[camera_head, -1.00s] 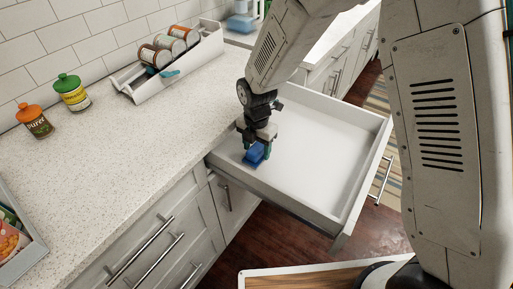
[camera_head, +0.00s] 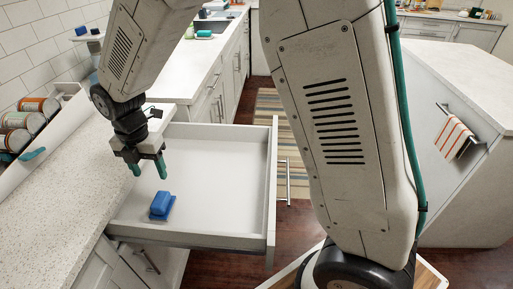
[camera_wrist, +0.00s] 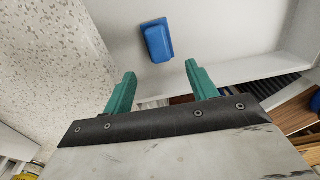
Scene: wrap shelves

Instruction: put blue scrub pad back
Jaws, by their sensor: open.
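The blue scrub pad (camera_head: 161,206) lies in the front left part of the open white drawer (camera_head: 262,222). In the wrist view the pad (camera_wrist: 157,42) rests on the drawer floor, ahead of the fingertips and apart from them. My gripper (camera_head: 149,168) is open and empty, above and behind the pad near the drawer's left side. Its two green fingers also show in the wrist view (camera_wrist: 160,76), with nothing between them.
The speckled counter (camera_head: 58,178) borders the drawer on the left and holds a white rack (camera_head: 66,97) with several cans. The rest of the drawer floor is empty. A white island (camera_head: 455,160) stands at the right.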

